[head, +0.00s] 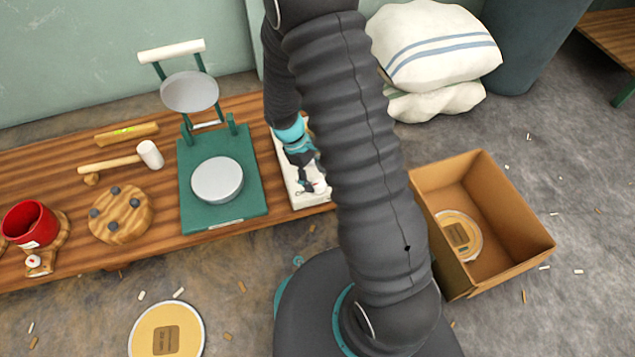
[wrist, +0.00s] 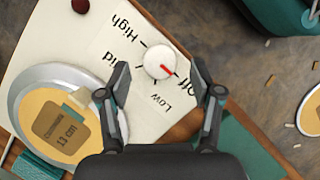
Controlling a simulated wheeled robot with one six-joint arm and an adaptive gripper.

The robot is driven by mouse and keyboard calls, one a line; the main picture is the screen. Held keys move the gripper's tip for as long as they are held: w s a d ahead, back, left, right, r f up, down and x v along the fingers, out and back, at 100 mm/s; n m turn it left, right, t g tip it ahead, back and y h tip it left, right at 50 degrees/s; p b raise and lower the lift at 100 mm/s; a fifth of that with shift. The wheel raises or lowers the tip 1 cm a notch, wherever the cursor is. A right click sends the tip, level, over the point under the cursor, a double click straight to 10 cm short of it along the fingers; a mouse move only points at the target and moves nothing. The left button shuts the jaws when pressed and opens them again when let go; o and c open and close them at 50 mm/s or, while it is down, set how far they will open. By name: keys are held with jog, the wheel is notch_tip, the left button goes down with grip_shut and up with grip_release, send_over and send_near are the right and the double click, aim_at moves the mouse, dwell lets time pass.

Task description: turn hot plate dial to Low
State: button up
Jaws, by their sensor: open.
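The hot plate (head: 290,183) is a cream panel on the wooden bench, partly hidden by my arm in the head view. In the wrist view its panel (wrist: 75,40) carries a round white dial (wrist: 156,58) with a red pointer mark. The pointer faces lower right, toward the Off label (wrist: 188,83). The Low label (wrist: 160,101) is below the dial, High (wrist: 122,25) is upper left, and Mid is partly covered by a finger. My gripper (wrist: 160,74) is open, one fingertip on each side of the dial in the picture. Contact cannot be told. It also shows in the head view (head: 312,183).
A silver-rimmed disc (wrist: 25,103) with a yellow face lies left of the dial. A green press (head: 190,215) stands left of the hot plate, near a mallet (head: 150,154) and red pot (head: 28,226). A cardboard box (head: 508,228) sits on the floor at right.

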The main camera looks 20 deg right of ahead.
jog(key=shift+x, duration=1.2)
jog(key=c, duration=1.1)
jog(key=shift+c, duration=0.2)
jog(key=shift+m, duration=0.3)
jog(key=m+y, duration=0.1)
jog(key=m, duration=0.1)
jog(key=m+g+y+p, duration=0.1)
jog(key=m, duration=0.2)
jog(key=shift+w+d, duration=0.1)
jog(key=m+y, duration=0.1)
jog(key=m, duration=0.2)
jog(key=m+y, duration=0.1)
jog(key=m, duration=0.2)
jog(key=shift+d+p, duration=0.1)
jog(key=shift+p, duration=0.3)
